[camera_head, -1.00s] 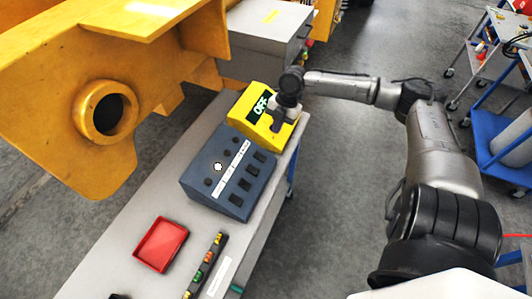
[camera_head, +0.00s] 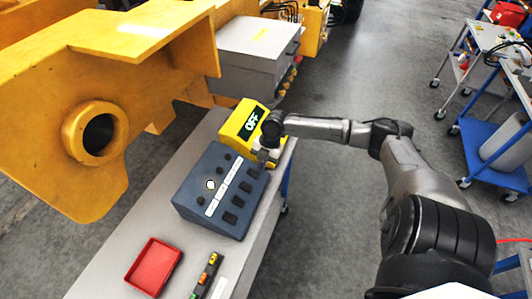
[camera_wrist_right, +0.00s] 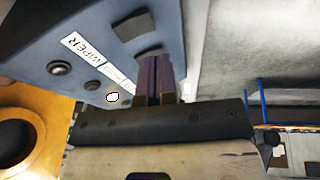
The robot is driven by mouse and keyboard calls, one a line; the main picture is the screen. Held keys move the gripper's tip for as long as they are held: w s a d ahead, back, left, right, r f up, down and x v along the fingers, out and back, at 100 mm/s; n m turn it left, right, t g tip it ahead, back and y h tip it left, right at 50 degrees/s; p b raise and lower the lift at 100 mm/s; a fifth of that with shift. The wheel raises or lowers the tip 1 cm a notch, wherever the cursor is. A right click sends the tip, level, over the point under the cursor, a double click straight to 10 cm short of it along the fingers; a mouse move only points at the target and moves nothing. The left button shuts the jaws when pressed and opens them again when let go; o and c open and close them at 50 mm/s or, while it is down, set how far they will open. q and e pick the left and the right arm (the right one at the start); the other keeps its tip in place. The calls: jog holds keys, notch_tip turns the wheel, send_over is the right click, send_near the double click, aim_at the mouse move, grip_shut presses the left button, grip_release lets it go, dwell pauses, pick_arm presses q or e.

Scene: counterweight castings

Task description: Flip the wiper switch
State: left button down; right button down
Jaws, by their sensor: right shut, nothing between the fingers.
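The blue-grey switch panel (camera_head: 190,195) lies on the bench. A column of dark rocker switches (camera_head: 238,201) runs down its right side beside white label strips. In the right wrist view a label reading WIPER (camera_wrist_right: 82,50) shows on the panel (camera_wrist_right: 30,35), with a dark rocker (camera_wrist_right: 130,22) nearby. My right gripper (camera_head: 262,162) is at the panel's upper right end, by the topmost rocker. Its fingers (camera_wrist_right: 156,62) are shut and empty, with the tips close to a dark rocker they partly hide; I cannot tell whether they touch. My left gripper is out of view.
A yellow box with a display reading OFF (camera_head: 251,123) stands just behind the panel. A red tray (camera_head: 153,266) and a strip of coloured buttons (camera_head: 206,276) lie in front. A large yellow casting (camera_head: 150,90) overhangs the left.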

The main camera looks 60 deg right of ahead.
aim_at(257, 176)
jog(key=f, duration=0.1)
jog(key=w+f, duration=0.1)
jog(key=f, duration=0.1)
jog(key=shift+w+a+f, duration=0.15)
jog(key=shift+f, duration=0.1)
jog(key=shift+w+f, duration=0.1)
jog(key=shift+f, duration=0.2)
jog(key=shift+f, duration=0.45)
jog(key=shift+r+p, duration=0.7)
jog(key=shift+r, duration=0.1)
